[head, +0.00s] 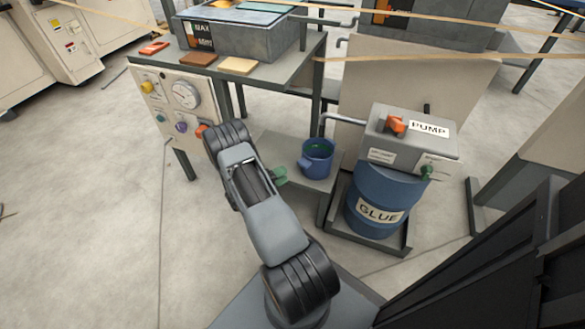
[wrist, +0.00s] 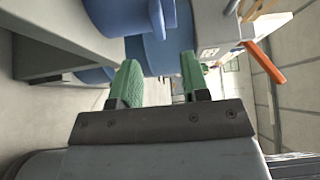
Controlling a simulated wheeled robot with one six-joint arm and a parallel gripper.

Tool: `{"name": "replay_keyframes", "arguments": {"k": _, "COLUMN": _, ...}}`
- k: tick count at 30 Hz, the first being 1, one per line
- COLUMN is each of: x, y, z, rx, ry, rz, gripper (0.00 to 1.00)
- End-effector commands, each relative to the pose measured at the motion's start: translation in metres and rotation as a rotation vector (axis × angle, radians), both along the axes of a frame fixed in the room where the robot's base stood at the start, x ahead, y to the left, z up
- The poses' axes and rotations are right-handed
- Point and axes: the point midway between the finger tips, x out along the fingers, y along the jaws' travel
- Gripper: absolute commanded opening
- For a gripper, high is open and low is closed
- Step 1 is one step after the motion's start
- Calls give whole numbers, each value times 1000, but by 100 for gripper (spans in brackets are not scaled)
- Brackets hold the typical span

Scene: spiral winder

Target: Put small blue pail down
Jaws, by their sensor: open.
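The small blue pail (head: 317,162) stands upright on a low grey shelf (head: 278,148), beside the glue drum, with its handle on the left side toward my gripper. Something green shows inside it. My gripper (head: 277,177) has green fingers and is just left of the pail, apart from it. In the wrist view, which is turned sideways, the pail (wrist: 112,14) and its handle (wrist: 157,18) are at the top edge, partly cut off. There my gripper (wrist: 158,72) is open, with nothing between its fingers.
A blue glue drum (head: 374,190) with a pump box (head: 412,140) on top stands in a dark tray right of the shelf. A control panel (head: 178,98) and a bench (head: 308,50) stand behind. Open floor (head: 90,200) lies to the left.

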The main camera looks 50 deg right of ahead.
Motion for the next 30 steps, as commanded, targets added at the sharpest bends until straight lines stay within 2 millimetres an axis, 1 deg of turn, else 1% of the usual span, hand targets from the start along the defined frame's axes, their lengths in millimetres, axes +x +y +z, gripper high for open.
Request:
{"name": "replay_keyframes", "arguments": {"k": 1, "x": 3, "y": 8, "z": 1, "rx": 0, "ry": 1, "rz": 4, "gripper": 42}}
{"name": "replay_keyframes", "arguments": {"k": 4, "x": 7, "y": 19, "z": 1, "rx": -1, "ry": 0, "rz": 3, "gripper": 42}}
{"name": "replay_keyframes", "arguments": {"k": 7, "x": 8, "y": 27, "z": 1, "rx": -1, "ry": 0, "rz": 0, "gripper": 42}}
{"name": "replay_keyframes", "arguments": {"k": 11, "x": 10, "y": 32, "z": 0, "rx": -1, "ry": -1, "rz": 0, "gripper": 42}}
{"name": "replay_keyframes", "arguments": {"k": 14, "x": 10, "y": 34, "z": 7, "rx": 1, "ry": -39, "rz": -16, "gripper": 42}}
{"name": "replay_keyframes", "arguments": {"k": 16, "x": 11, "y": 38, "z": 20, "rx": 1, "ry": -122, "rz": -48, "gripper": 42}}
{"name": "replay_keyframes", "arguments": {"k": 17, "x": 11, "y": 40, "z": 28, "rx": 4, "ry": -173, "rz": -69, "gripper": 42}}
{"name": "replay_keyframes", "arguments": {"k": 20, "x": 9, "y": 55, "z": 62, "rx": 9, "ry": -418, "rz": -170, "gripper": 42}}
{"name": "replay_keyframes", "arguments": {"k": 21, "x": 6, "y": 63, "z": 78, "rx": 12, "ry": -542, "rz": -225, "gripper": 42}}
{"name": "replay_keyframes", "arguments": {"k": 23, "x": 1, "y": 79, "z": 100, "rx": 15, "ry": -738, "rz": -319, "gripper": 42}}
{"name": "replay_keyframes", "arguments": {"k": 24, "x": -4, "y": 91, "z": 114, "rx": 17, "ry": -873, "rz": -388, "gripper": 42}}
{"name": "replay_keyframes", "arguments": {"k": 26, "x": -10, "y": 110, "z": 132, "rx": 20, "ry": -1072, "rz": -500, "gripper": 42}}
{"name": "replay_keyframes", "arguments": {"k": 27, "x": -15, "y": 123, "z": 144, "rx": 21, "ry": -1202, "rz": -581, "gripper": 42}}
{"name": "replay_keyframes", "arguments": {"k": 29, "x": -22, "y": 144, "z": 160, "rx": 21, "ry": -1388, "rz": -712, "gripper": 42}}
{"name": "replay_keyframes", "arguments": {"k": 30, "x": -27, "y": 158, "z": 170, "rx": 21, "ry": -1509, "rz": -806, "gripper": 42}}
